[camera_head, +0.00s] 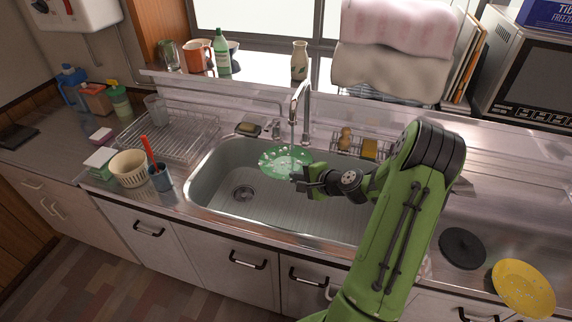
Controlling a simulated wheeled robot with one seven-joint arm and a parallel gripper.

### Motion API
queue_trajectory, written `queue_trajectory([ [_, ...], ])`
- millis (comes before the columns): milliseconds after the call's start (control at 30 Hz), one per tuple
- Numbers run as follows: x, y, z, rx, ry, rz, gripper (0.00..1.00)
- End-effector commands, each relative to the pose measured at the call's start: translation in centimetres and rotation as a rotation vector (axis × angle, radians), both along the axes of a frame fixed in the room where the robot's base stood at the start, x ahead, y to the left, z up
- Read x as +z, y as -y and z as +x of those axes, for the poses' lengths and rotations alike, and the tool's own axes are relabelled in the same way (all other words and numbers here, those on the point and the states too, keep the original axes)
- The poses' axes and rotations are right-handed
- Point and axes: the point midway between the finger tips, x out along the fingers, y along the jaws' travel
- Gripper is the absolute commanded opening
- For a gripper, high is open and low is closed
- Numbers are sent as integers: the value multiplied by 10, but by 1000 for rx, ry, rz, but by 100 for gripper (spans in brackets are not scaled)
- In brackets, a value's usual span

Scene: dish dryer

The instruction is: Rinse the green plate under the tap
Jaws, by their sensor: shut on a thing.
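The green plate (284,162) is held over the sink basin, below the tap (298,108). Whitish spots or water show on its upper face. My gripper (300,180) reaches in from the right and is shut on the plate's right edge. The fingertips are small in this view and partly merge with the plate's rim. A thin pale streak under the spout seems to be running water coming down at the plate's back right, but it is faint. The plate looks roughly level or slightly tilted.
The sink (226,205) is otherwise empty around the drain. A wire caddy (345,143) sits behind the sink. A yellow plate (523,288) and black disc (462,248) lie right.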

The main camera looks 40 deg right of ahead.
Motion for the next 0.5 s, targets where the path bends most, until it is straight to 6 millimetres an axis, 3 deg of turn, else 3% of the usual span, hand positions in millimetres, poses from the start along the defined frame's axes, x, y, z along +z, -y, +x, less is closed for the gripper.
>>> queue_trajectory([
  [500,1,12,1,1,2,0,0],
])
